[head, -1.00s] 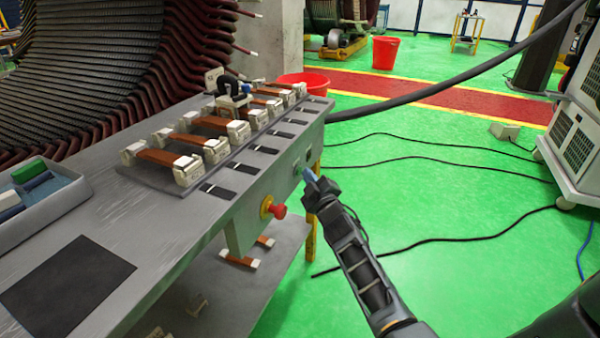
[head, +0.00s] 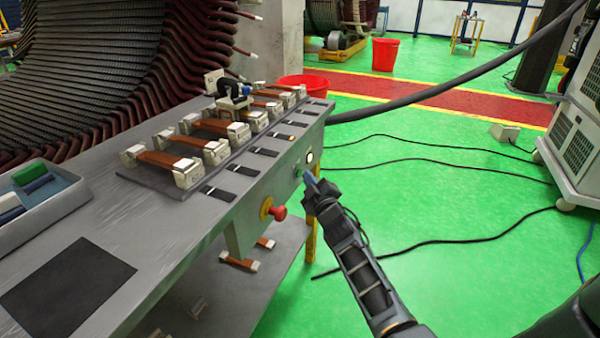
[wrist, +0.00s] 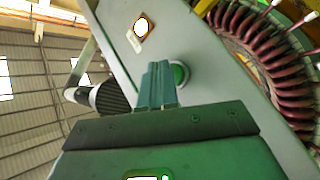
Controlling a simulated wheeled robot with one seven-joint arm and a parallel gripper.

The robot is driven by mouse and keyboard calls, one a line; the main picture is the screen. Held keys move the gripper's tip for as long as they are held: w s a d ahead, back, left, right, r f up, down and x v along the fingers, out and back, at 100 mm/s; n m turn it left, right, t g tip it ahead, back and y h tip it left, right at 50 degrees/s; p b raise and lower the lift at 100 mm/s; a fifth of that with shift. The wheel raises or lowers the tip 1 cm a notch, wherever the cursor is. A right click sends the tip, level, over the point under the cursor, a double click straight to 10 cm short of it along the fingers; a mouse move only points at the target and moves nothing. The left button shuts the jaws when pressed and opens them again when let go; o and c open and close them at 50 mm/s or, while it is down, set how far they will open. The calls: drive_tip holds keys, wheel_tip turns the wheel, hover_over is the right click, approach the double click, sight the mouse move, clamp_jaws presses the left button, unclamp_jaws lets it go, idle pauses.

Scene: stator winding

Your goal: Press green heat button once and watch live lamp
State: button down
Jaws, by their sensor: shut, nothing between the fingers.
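The green button (head: 298,170) sits on the front panel of the grey bench. In the wrist view the green button (wrist: 181,74) shows just right of my fingertips, partly covered by them. The lamp (head: 310,157) beside it glows white; it also shows lit in the wrist view (wrist: 141,26). My gripper (head: 312,180) is shut and empty, its blue-grey fingertips just in front of the panel. In the wrist view the shut fingers (wrist: 158,75) point at the panel. I cannot tell whether they touch the button.
A red mushroom knob (head: 280,212) on a yellow base sits lower left on the same panel. Copper bars in pale clamps (head: 187,172) line the bench top, with dark strips in front; one strip has a small amber light (head: 291,138). Cables cross the green floor at right.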

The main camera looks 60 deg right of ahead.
drive_tip(key=shift+s, duration=0.5)
drive_tip(key=shift+p, duration=0.35)
drive_tip(key=s+p, duration=0.2)
drive_tip(key=s, duration=0.1)
drive_tip(key=s+p, duration=0.2)
drive_tip(key=shift+d, duration=0.25)
idle(0.5)
